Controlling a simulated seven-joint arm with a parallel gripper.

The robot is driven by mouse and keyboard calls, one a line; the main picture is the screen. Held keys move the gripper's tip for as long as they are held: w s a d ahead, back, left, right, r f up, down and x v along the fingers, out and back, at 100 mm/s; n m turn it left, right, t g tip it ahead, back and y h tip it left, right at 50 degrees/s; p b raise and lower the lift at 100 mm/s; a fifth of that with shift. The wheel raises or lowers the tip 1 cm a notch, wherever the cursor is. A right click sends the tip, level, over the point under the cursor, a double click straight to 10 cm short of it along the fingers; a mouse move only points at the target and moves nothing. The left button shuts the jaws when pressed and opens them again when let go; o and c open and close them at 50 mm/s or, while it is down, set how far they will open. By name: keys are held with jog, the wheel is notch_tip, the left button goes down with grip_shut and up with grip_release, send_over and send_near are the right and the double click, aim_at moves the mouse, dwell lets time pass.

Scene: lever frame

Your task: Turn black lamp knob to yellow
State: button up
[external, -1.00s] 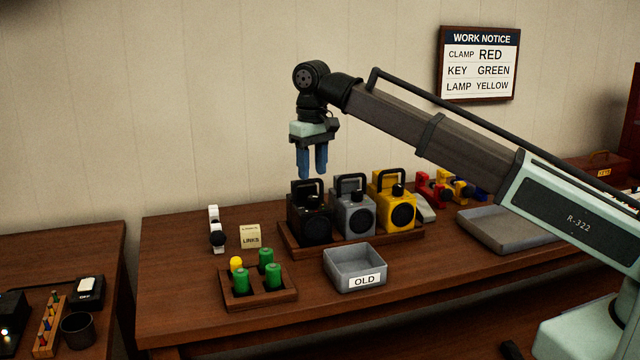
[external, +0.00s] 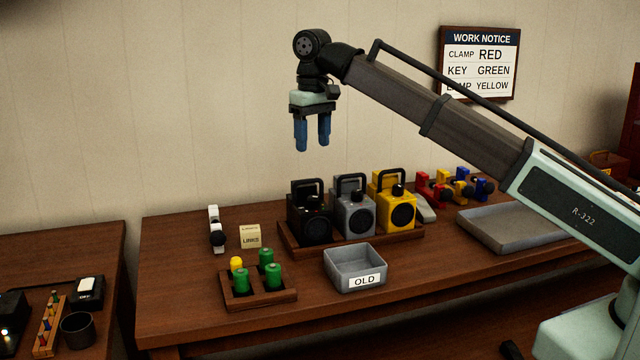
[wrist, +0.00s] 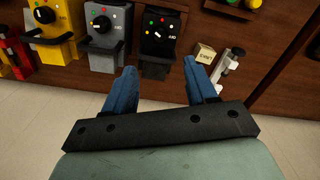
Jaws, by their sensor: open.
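The black lamp (external: 309,222) stands at the left end of a row of three lamps, beside a grey one (external: 354,215) and a yellow one (external: 397,210). Its top face shows in the wrist view, with a dark knob (wrist: 158,32) ringed by small coloured dots. A pale mark shows on the knob; which dot it points at is too small to tell. My gripper (external: 312,148) is open and empty, hanging above and apart from the black lamp. In the wrist view its blue fingers (wrist: 160,67) spread on either side below the lamp.
The lamps share a wooden tray (external: 290,246). A grey bin marked OLD (external: 355,274) and a block with green and yellow cylinders (external: 260,301) stand in front. The notice (external: 480,63) reads LAMP YELLOW, partly covered by my arm. Air around the gripper is clear.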

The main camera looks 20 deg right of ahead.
aim_at(313, 197)
notch_tip(313, 197, down, 14)
jog(key=m, duration=0.5)
jog(key=shift+r, duration=0.15)
dwell(0.4)
jog(key=shift+c, duration=0.3)
jog(key=c, duration=1)
jog(key=shift+n, duration=2.4)
